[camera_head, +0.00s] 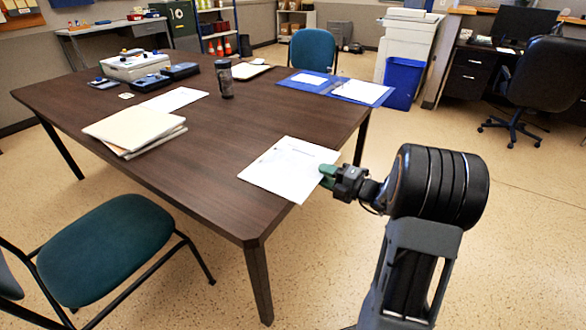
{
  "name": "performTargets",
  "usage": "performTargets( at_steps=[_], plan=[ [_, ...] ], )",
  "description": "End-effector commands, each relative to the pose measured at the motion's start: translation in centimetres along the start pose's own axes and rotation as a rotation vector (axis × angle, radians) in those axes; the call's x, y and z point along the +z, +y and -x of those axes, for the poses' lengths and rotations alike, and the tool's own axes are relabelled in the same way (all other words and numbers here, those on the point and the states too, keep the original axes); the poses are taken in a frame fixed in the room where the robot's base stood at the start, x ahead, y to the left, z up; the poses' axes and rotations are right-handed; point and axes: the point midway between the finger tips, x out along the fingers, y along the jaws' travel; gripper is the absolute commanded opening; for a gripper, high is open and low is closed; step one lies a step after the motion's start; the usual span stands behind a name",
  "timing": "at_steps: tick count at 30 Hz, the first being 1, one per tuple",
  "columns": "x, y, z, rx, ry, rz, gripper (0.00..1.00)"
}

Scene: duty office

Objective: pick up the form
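The form, a white printed sheet (288,169), lies at the right front edge of the dark brown table (200,205). My gripper (327,177) is at the sheet's right corner, with its green fingertips overlapping that corner in the picture. The sheet looks flat, and its right corner reaches the table's edge. Whether the fingers are closed on the paper or only beside it is too small to tell. Another white sheet (175,99) lies farther back on the table.
A stack of folders (135,128), a dark tumbler (224,78), an open blue binder (340,87) and a white device (135,64) are on the table. A teal chair (105,245) stands at the front left. The floor right of the table is open.

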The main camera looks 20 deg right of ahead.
Motion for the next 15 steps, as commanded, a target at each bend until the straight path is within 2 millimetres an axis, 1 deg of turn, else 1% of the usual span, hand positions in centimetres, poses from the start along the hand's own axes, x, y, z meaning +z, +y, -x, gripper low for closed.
performTargets(
  at_steps=[3, 10, 15],
  plan=[
    [-0.04, -0.02, -0.61, 0.000, 0.001, -0.001, 0.35],
    [-0.02, 0.06, -0.65, 0.000, 0.000, -0.001, 0.35],
    [-0.02, 0.05, -0.64, 0.000, 0.000, -0.001, 0.19]
  ],
)
